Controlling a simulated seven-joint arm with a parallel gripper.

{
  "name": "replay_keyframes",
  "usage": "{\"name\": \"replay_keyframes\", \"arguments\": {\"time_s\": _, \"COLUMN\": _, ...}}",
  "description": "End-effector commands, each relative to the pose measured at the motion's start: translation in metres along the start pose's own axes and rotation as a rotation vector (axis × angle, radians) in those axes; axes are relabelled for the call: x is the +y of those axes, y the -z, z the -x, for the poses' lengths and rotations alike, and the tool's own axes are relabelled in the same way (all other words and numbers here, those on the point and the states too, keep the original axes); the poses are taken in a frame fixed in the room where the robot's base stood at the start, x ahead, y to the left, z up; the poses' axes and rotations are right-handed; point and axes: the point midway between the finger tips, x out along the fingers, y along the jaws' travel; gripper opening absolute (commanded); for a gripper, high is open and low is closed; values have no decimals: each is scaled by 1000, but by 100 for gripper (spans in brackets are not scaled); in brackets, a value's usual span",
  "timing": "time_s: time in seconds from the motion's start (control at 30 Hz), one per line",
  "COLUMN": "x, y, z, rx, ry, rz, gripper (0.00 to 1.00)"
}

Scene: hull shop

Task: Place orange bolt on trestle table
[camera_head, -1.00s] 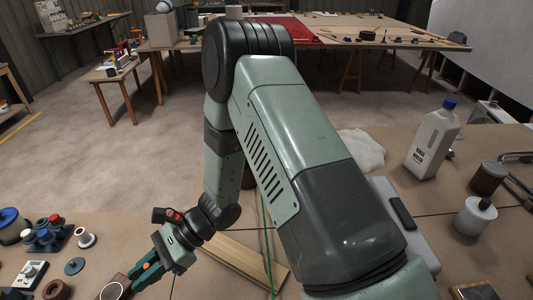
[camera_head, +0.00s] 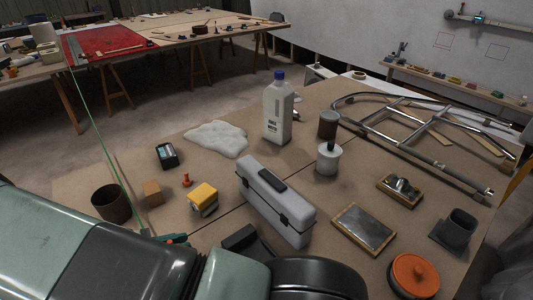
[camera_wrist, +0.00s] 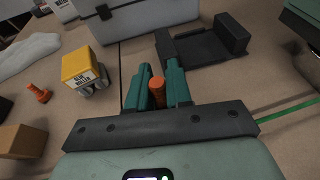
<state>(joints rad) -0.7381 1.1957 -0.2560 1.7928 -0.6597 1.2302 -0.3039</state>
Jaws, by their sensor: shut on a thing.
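My gripper (camera_wrist: 158,76) has teal fingers shut on an orange bolt (camera_wrist: 157,93) in the wrist view. In the head view, my gripper (camera_head: 168,239) shows only in part, behind my arm, and the held bolt cannot be made out clearly. It is over the near brown-topped table (camera_head: 210,247); I cannot tell its exact height. A table on trestle legs (camera_head: 118,85), with a red mat, stands at the far left.
Around the gripper are a grey case (camera_head: 275,205), a dark tray-like piece (camera_wrist: 205,45), a wooden cube (camera_head: 153,193) and a brown cup (camera_head: 110,204). A white bottle (camera_head: 278,110) stands farther back. A thin green line (camera_head: 110,160) runs towards the far table.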

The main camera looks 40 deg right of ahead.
Motion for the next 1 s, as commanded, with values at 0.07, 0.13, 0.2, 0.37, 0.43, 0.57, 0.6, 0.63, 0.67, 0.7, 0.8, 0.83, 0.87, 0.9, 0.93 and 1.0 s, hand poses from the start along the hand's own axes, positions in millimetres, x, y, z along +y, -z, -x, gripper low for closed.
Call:
{"name": "replay_keyframes", "arguments": {"time_s": 0.07, "x": 33, "y": -12, "z": 5, "rx": -4, "ry": -168, "rz": 50, "gripper": 0}}
{"name": "replay_keyframes", "arguments": {"time_s": 0.13, "x": 62, "y": -22, "z": 12, "rx": -8, "ry": -311, "rz": 96, "gripper": 0}}
{"name": "replay_keyframes", "arguments": {"time_s": 0.2, "x": 87, "y": -30, "z": 23, "rx": -11, "ry": -438, "rz": 134, "gripper": 0}}
{"name": "replay_keyframes", "arguments": {"time_s": 0.37, "x": 126, "y": -42, "z": 48, "rx": -17, "ry": -651, "rz": 200, "gripper": 0}}
{"name": "replay_keyframes", "arguments": {"time_s": 0.43, "x": 137, "y": -45, "z": 57, "rx": -18, "ry": -715, "rz": 217, "gripper": 0}}
{"name": "replay_keyframes", "arguments": {"time_s": 0.57, "x": 153, "y": -49, "z": 72, "rx": -21, "ry": -810, "rz": 246, "gripper": 0}}
{"name": "replay_keyframes", "arguments": {"time_s": 0.6, "x": 155, "y": -47, "z": 73, "rx": -22, "ry": -826, "rz": 254, "gripper": 0}}
{"name": "replay_keyframes", "arguments": {"time_s": 0.63, "x": 154, "y": -39, "z": 70, "rx": -24, "ry": -821, "rz": 255, "gripper": 0}}
{"name": "replay_keyframes", "arguments": {"time_s": 0.67, "x": 154, "y": -34, "z": 68, "rx": -24, "ry": -820, "rz": 254, "gripper": 0}}
{"name": "replay_keyframes", "arguments": {"time_s": 0.7, "x": 154, "y": -28, "z": 66, "rx": -24, "ry": -819, "rz": 253, "gripper": 0}}
{"name": "replay_keyframes", "arguments": {"time_s": 0.8, "x": 154, "y": -15, "z": 62, "rx": -25, "ry": -819, "rz": 251, "gripper": 0}}
{"name": "replay_keyframes", "arguments": {"time_s": 0.83, "x": 154, "y": -11, "z": 61, "rx": -26, "ry": -818, "rz": 251, "gripper": 0}}
{"name": "replay_keyframes", "arguments": {"time_s": 0.87, "x": 154, "y": -8, "z": 60, "rx": -26, "ry": -818, "rz": 249, "gripper": 0}}
{"name": "replay_keyframes", "arguments": {"time_s": 0.9, "x": 154, "y": -6, "z": 59, "rx": -25, "ry": -818, "rz": 248, "gripper": 0}}
{"name": "replay_keyframes", "arguments": {"time_s": 0.93, "x": 154, "y": -4, "z": 59, "rx": -25, "ry": -818, "rz": 247, "gripper": 0}}
{"name": "replay_keyframes", "arguments": {"time_s": 1.0, "x": 154, "y": -2, "z": 58, "rx": -25, "ry": -818, "rz": 247, "gripper": 0}}
